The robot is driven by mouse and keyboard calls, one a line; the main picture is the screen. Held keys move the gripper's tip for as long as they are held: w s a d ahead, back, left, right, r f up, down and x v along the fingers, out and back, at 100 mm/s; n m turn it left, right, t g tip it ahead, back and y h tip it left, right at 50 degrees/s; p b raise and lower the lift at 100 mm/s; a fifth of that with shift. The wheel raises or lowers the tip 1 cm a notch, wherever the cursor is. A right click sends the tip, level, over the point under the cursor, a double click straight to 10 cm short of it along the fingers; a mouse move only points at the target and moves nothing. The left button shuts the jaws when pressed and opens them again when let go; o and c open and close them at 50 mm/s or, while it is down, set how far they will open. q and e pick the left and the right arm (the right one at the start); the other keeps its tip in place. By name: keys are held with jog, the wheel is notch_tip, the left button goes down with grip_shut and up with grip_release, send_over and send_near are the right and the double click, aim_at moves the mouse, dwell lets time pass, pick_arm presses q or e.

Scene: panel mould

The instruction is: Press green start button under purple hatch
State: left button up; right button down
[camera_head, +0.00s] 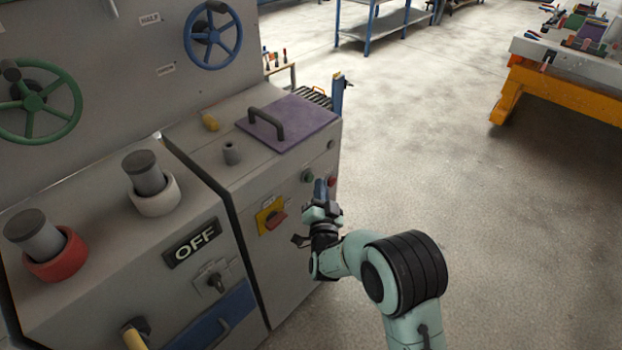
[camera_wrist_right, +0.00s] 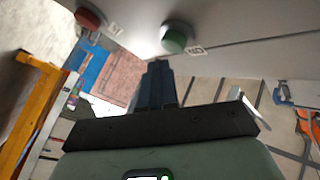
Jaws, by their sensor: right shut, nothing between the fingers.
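The purple hatch (camera_head: 295,120) with its dark handle lies closed on top of the grey cabinet. Below it on the front panel, a green button (camera_head: 307,175) sits near my right gripper (camera_head: 320,190). The green button also shows in the right wrist view (camera_wrist_right: 174,38), just beyond the shut fingertips (camera_wrist_right: 158,68), with a label beside it. A visible gap in the picture separates fingertips and button; contact cannot be told. A red button (camera_wrist_right: 90,18) is to the left there. My right gripper is shut and empty. My left gripper is not in view.
A yellow plate with a red switch (camera_head: 272,217) is left of the gripper on the same front. An OFF sign (camera_head: 192,242) and a blue drawer (camera_head: 222,318) are on the nearer cabinet. Open floor (camera_head: 480,210) lies to the right, with an orange-framed table (camera_head: 560,95) beyond.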

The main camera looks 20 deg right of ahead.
jog(key=shift+w, duration=0.1)
jog(key=shift+w+a+b, duration=0.15)
jog(key=shift+w+b, duration=0.15)
jog(key=shift+w+a+b, duration=0.2)
jog(key=shift+w+b, duration=0.1)
jog(key=shift+w, duration=0.15)
dwell(0.9)
jog(key=shift+f, duration=0.1)
jog(key=shift+s+d, duration=0.3)
jog(key=shift+s, duration=0.5)
jog(key=s, duration=0.1)
jog(key=s+d, duration=0.1)
jog(key=s, duration=0.1)
jog(key=s+d, duration=0.1)
jog(key=shift+s+f+b, duration=0.1)
jog(key=shift+s+b, duration=0.2)
jog(key=shift+b, duration=0.1)
